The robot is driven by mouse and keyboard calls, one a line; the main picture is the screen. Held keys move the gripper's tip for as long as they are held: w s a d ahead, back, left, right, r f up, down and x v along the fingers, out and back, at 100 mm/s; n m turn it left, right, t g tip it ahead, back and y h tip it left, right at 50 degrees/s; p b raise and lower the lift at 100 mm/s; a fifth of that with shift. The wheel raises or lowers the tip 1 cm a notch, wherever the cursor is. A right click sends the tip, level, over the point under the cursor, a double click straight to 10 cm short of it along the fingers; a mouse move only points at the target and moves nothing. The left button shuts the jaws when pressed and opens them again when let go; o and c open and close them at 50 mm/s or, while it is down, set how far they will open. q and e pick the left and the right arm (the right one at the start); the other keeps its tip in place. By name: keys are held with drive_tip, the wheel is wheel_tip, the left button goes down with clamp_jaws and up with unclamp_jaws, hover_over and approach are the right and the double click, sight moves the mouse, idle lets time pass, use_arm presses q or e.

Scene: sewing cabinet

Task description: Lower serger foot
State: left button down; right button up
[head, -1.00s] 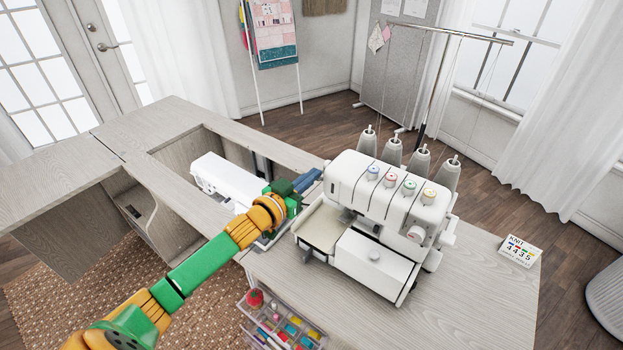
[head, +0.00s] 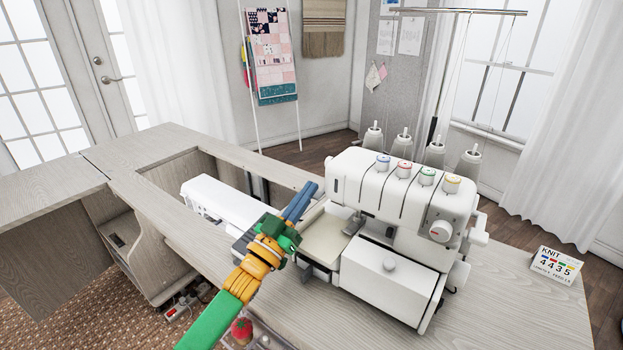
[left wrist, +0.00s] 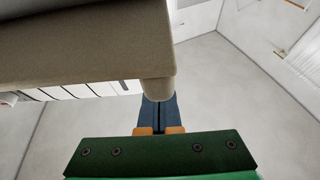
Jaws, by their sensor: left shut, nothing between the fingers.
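The white serger (head: 405,205) stands on the cabinet top, with four coloured dials across its top. Its foot area (head: 355,222) shows as a small grey part above the pale fabric plate (head: 330,240); I cannot tell whether the foot is up or down. My left gripper (head: 308,192), with blue fingers, is shut and empty beside the serger's left end, pointing up toward it. In the left wrist view the shut fingertips (left wrist: 158,100) are partly hidden by a rounded beige stub (left wrist: 157,87) under a large beige body (left wrist: 85,45). Contact is unclear. My right gripper is out of view.
A white sewing machine (head: 222,200) sits in the cabinet opening left of my gripper. Several thread cones (head: 405,145) stand behind the serger. A KNIT card (head: 557,266) stands at right on the clear cabinet top (head: 510,300).

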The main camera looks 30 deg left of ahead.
use_arm(q)
drive_tip(key=b+v, duration=0.1)
drive_tip(key=v, duration=0.4)
drive_tip(key=shift+s+f, duration=0.25)
drive_tip(key=shift+f, duration=0.1)
drive_tip(key=shift+s+a+f, duration=0.1)
drive_tip(key=shift+s, duration=0.4)
